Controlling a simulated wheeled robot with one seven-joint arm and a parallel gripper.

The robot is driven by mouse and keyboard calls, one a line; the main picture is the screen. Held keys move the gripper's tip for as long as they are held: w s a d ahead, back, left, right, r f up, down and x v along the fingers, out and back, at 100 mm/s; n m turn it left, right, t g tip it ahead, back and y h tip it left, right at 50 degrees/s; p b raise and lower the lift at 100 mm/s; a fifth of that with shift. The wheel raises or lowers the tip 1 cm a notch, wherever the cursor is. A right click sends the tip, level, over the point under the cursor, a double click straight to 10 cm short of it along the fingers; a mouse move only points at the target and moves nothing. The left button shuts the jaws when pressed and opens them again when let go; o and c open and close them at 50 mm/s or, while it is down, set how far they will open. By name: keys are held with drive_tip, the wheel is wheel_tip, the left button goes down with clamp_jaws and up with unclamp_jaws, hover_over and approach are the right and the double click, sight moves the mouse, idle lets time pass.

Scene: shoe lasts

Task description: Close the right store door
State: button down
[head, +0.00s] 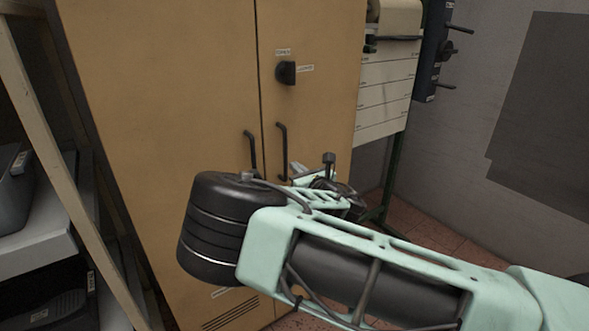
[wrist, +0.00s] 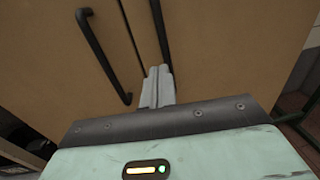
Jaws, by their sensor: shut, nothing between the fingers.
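The tan store cabinet has a left door (head: 165,90) and a right door (head: 325,80), both upright. The right door stands at or near the plane of the left one; I cannot tell whether it is fully flush. A dark seam runs between them. The right door carries a black handle (head: 282,150) and a black knob (head: 286,73) with small labels. The left door has a matching handle (head: 250,152). In the wrist view my gripper (wrist: 158,78) is shut and empty, its fingertips by the seam, close to the lower end of the right handle (wrist: 160,35). Contact is unclear.
A shelf unit (head: 45,150) with dark bins stands close on the left. A cream panel rack (head: 385,75) stands right of the cabinet, with a dark peg board (head: 432,50) on the wall. Some tiled floor (head: 430,235) is clear at right.

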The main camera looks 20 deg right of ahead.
drive_tip(key=b+v, duration=0.1)
drive_tip(key=v, duration=0.7)
drive_tip(key=shift+s+a, duration=0.3)
drive_tip(key=shift+s, duration=0.2)
drive_tip(key=s+d+f+m+g+h, duration=0.35)
drive_tip(key=f+m+h, duration=0.3)
drive_tip(key=m, duration=0.65)
drive_tip(key=s+a+f+m+g+y, duration=0.2)
drive_tip(key=s+a+f+m+g, duration=0.2)
drive_tip(key=s+m+g, duration=0.3)
drive_tip(key=s+a+r+m+g+y, duration=0.1)
drive_tip(key=s+a+r+m+g, duration=0.1)
drive_tip(key=s+a+r+m, duration=0.3)
drive_tip(key=s+a+r+m+g+y, duration=0.1)
drive_tip(key=s+a+r+m+g, duration=0.2)
drive_tip(key=s, duration=0.4)
drive_tip(key=s+r+m+g, duration=0.2)
drive_tip(key=s+r, duration=0.7)
drive_tip(key=s, duration=0.3)
drive_tip(key=shift+s+a+m+h+p, duration=0.2)
drive_tip(key=shift+s+m+h+p, duration=0.15)
drive_tip(key=shift+s+m, duration=0.05)
